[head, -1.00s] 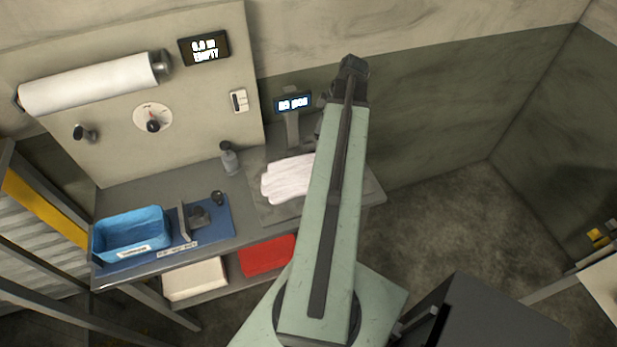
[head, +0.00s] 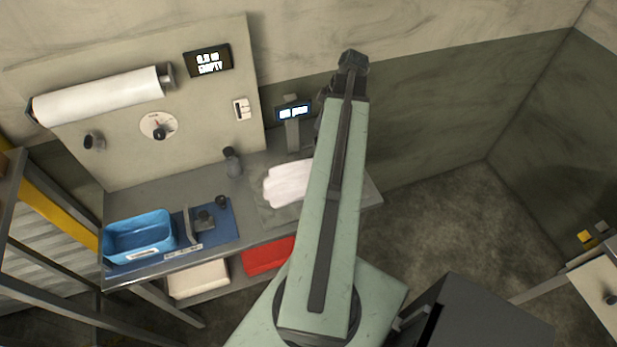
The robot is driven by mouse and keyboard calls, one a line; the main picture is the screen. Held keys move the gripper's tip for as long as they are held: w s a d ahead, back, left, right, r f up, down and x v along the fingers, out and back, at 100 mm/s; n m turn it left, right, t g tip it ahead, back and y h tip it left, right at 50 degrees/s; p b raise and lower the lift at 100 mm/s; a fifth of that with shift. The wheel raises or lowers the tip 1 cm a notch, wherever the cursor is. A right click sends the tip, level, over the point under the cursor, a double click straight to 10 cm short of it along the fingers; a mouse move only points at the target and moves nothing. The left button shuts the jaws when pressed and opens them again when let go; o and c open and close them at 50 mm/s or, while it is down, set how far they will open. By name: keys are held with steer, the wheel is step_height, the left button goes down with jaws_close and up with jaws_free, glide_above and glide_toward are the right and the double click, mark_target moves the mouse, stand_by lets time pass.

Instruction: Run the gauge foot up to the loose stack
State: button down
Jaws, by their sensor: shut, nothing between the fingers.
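A white, glove-shaped loose stack (head: 287,184) lies on a grey plate (head: 268,215) at the right part of the bench. My arm covers its right side. Behind it stands a gauge post (head: 292,137) with a small lit display (head: 293,111), its text too blurred to read. I cannot make out the gauge foot; the area right of the post is behind my arm. My raised arm crosses the middle of the view. My gripper does not show; only dark parts appear beside the upper arm.
The bench (head: 150,276) also holds a blue bin (head: 139,236), a blue mat (head: 222,232) with small dark fixtures, and a dark bottle (head: 232,162). A white roll (head: 100,95) and dial (head: 158,126) are on the panel. A red tray (head: 268,256) sits below.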

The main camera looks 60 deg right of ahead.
step_height(320, 180, up, 9)
steer(key=p, duration=0.8)
steer(key=shift+f, duration=0.15)
